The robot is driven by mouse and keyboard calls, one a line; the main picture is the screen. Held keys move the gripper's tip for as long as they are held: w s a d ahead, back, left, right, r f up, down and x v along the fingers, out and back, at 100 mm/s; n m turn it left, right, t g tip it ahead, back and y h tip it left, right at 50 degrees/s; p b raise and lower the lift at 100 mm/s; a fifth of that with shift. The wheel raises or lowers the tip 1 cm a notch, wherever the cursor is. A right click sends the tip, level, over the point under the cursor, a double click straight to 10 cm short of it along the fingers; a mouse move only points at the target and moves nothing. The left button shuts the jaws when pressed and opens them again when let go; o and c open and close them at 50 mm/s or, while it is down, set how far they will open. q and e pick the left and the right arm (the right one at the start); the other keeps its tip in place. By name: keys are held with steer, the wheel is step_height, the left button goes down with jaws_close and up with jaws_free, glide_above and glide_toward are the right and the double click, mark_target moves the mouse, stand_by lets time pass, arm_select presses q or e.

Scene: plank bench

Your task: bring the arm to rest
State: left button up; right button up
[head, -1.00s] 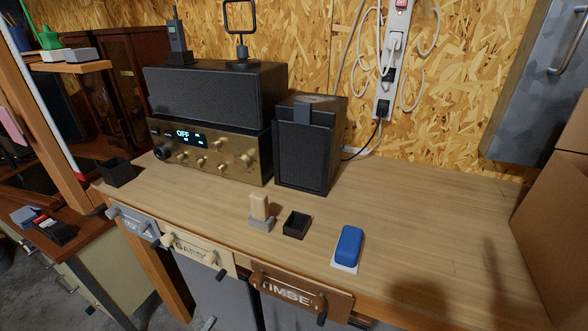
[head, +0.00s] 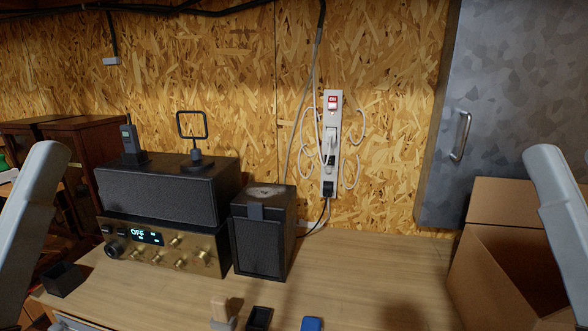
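Grey links of my two arms show at the left and right edges of the head view, raised and tilted. Both grippers are outside the picture, so their fingers and anything in them are hidden. The plank bench top (head: 365,270) runs across the lower part of the view. No gripper is seen touching anything on it.
A brass receiver (head: 165,250) reading OFF carries a black speaker (head: 160,192); a smaller speaker (head: 262,235) stands beside it. A tan block (head: 220,308), black tray (head: 259,318) and blue object (head: 312,324) lie at the front. A cardboard box (head: 490,262) stands right.

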arm_select(q)
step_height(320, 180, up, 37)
steer(key=p, duration=3.4)
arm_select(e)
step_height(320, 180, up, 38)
arm_select(q)
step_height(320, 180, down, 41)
steer(key=b, duration=4.1)
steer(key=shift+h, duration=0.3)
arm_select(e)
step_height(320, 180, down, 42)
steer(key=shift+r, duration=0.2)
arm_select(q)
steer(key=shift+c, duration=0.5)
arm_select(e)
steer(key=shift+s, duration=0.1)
